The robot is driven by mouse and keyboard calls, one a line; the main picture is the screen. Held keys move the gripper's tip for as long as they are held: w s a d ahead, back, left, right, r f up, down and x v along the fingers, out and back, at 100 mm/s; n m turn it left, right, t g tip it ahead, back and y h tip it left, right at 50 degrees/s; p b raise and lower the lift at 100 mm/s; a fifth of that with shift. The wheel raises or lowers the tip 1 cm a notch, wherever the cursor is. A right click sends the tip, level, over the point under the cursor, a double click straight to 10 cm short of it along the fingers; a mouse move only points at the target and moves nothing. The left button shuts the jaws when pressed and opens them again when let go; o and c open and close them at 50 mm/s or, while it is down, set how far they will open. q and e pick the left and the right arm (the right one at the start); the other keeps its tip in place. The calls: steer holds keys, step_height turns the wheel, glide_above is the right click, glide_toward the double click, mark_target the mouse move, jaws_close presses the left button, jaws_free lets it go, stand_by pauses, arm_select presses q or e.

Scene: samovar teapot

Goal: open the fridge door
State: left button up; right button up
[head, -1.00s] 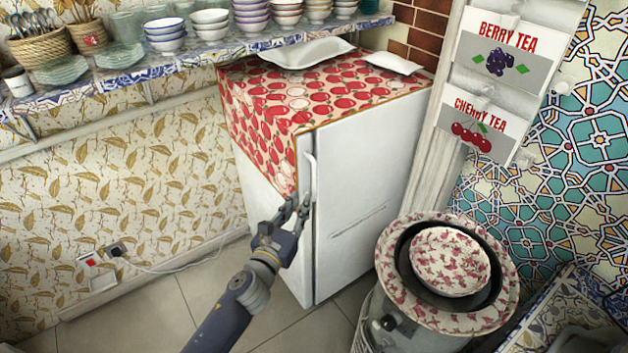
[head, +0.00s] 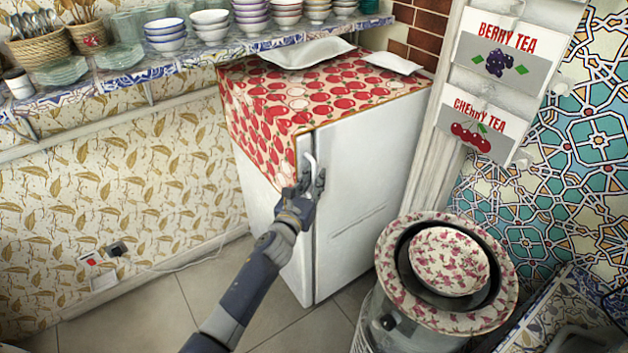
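The white fridge (head: 365,195) stands against the wall with its door shut. A red apple-print cloth covers its top and hangs over its left side. The white door handle (head: 310,160) runs vertically near the door's left edge; its lower part is hidden by my gripper. My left gripper (head: 311,180) is at the handle, its fingers spread with the handle seemingly between them. I cannot tell whether they touch it. My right gripper is not in view.
A large round pot with a floral rim and bowl (head: 450,262) stands right of the fridge, near the door's front. A shelf (head: 180,62) with bowls and glasses runs along the wall at upper left. Tiled floor (head: 195,300) is clear left of the fridge.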

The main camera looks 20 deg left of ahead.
arm_select(q)
jaws_close()
steer(key=shift+s, duration=0.1)
